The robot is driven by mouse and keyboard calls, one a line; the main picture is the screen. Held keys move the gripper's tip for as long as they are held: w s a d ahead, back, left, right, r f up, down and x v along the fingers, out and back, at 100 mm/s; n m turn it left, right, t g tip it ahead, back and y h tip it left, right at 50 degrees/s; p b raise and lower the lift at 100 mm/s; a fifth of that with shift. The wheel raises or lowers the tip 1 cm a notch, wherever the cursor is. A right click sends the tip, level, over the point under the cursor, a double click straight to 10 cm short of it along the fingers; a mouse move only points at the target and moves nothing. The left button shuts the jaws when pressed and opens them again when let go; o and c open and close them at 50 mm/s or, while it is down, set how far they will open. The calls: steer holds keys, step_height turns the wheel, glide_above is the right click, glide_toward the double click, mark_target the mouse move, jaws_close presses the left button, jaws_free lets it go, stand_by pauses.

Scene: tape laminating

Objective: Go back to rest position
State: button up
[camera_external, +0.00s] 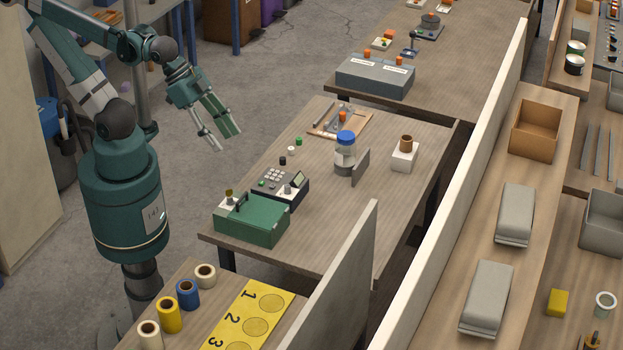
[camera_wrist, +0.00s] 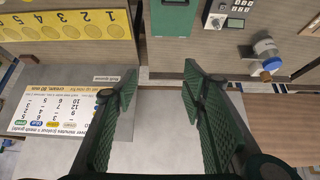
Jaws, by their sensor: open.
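My gripper (camera_external: 222,142) hangs in the air at the upper left of the external view, left of the middle table and above the floor. Its fingers are apart and empty. Several tape rolls stand in a row on the near table: a cream roll (camera_external: 205,275), a blue roll (camera_external: 187,293), a yellow roll (camera_external: 169,316) and another cream roll (camera_external: 149,336). A yellow board (camera_external: 252,314) with numbered circles lies beside them; it also shows in the wrist view (camera_wrist: 64,38).
The middle table (camera_external: 330,244) holds a green box (camera_external: 252,221), a keypad device (camera_external: 279,186), a blue-capped jar (camera_external: 345,151) and a white block (camera_external: 404,157). A grey upright panel (camera_external: 338,275) stands beside the yellow board. A printed sheet (camera_wrist: 48,108) shows at the wrist view's left.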

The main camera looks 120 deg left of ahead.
steer(key=shift+f+b, duration=2)
steer(key=shift+f, duration=0.3)
